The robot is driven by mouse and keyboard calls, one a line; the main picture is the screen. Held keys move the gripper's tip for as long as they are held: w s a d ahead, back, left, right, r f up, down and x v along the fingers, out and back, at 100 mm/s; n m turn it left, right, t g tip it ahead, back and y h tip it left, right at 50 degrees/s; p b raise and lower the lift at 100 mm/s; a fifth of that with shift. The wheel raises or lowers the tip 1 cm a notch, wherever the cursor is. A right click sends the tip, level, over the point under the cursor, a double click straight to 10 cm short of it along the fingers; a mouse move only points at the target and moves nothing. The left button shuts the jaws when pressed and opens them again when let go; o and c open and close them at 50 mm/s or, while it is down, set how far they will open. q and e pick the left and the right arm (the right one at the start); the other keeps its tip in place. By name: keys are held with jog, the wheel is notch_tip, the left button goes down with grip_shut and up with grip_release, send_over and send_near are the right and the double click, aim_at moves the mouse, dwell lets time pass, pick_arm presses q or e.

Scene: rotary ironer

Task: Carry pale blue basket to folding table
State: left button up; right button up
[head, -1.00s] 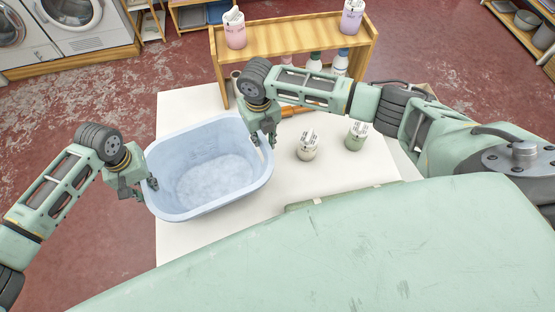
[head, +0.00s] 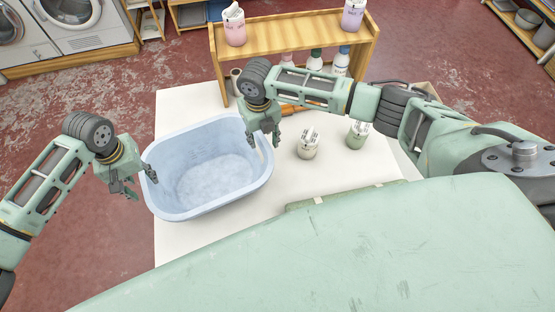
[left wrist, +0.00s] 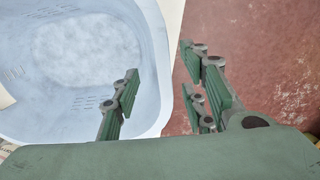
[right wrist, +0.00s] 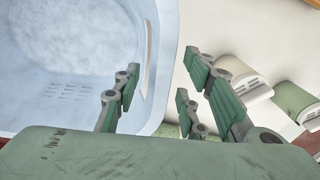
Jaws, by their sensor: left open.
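The pale blue basket (head: 205,198) stands upright and looks empty on a white table (head: 185,240). My left gripper (head: 142,184) is open at the basket's left rim. In the left wrist view, one finger shows over the basket's inside and the others outside the rim (left wrist: 160,60), over the red floor. My right gripper (head: 264,142) is at the right rim. In the right wrist view its fingers are apart (right wrist: 158,95), with the rim and its slot handle between them. I cannot tell whether either gripper touches the rim. I cannot tell which table is the folding table.
A wooden shelf (head: 290,40) with a pink tub and a purple tub stands behind. My own green body covers the front. Washing machines (head: 70,20) stand far left.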

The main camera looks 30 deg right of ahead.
pick_arm(q)
notch_tip(320, 180, up, 8)
jog(key=shift+r, duration=0.15)
pick_arm(e)
notch_tip(320, 180, up, 12)
dwell(0.4)
dwell(0.5)
